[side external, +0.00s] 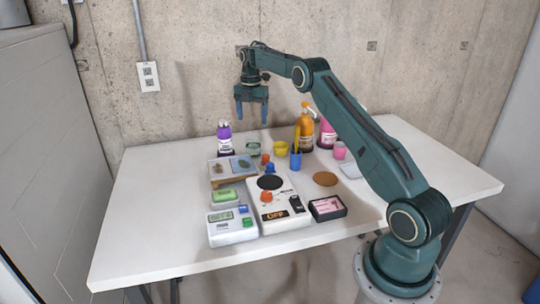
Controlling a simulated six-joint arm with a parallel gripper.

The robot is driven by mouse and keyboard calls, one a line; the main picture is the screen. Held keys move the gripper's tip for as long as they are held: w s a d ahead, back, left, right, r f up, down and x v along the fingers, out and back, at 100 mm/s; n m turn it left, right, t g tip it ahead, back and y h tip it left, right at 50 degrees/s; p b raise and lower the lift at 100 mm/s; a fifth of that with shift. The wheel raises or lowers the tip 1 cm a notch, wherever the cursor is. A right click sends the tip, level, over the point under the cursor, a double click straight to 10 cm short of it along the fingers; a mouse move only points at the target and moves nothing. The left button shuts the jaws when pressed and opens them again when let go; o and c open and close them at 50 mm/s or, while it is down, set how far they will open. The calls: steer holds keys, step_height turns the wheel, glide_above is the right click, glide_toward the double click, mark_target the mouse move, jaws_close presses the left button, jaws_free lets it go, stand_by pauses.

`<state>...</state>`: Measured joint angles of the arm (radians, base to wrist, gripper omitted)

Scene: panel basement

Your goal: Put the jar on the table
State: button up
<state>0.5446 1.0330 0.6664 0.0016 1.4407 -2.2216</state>
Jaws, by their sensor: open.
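A small pale greenish see-through vessel (253,149), which looks like the jar, stands upright towards the back of the white table (150,225), behind a low raised tray. I cannot tell for certain what it rests on. My gripper (251,119) hangs above it, pointing down. Its two blue fingers are apart with nothing between them, and there is a clear gap between the fingertips and the vessel.
A purple bottle (224,139) stands left of the vessel, a yellow cup (281,148) right. An orange pump bottle (305,130) and blue cup (295,160) stand farther right. In front are the tray (218,182) and an "OFF" panel (285,212). The table's left side is clear.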

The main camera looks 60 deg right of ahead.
steer(key=s+a+r+m+t, duration=0.1)
steer(key=s+a+r+m, duration=0.25)
steer(key=a+r, duration=0.75)
steer(key=s+a+r+m+t, duration=0.2)
steer(key=s+a+r+m, duration=0.4)
steer(key=s+a+r, duration=0.4)
steer(key=s+a+f+m+t, duration=0.1)
steer(key=s+a+f+m, duration=0.1)
steer(key=s, duration=0.6)
steer(key=s+a+f+m, duration=0.3)
steer(key=s+a, duration=0.3)
steer(key=s, duration=0.2)
steer(key=s+a+f+m+t, duration=0.1)
steer(key=s+a+f+m, duration=0.1)
steer(key=s+a+m, duration=0.2)
steer(key=s, duration=0.3)
steer(key=shift+s+a+f+m+t, duration=0.2)
steer(key=shift+s+f+m+t, duration=0.1)
steer(key=shift+s+f+m, duration=0.1)
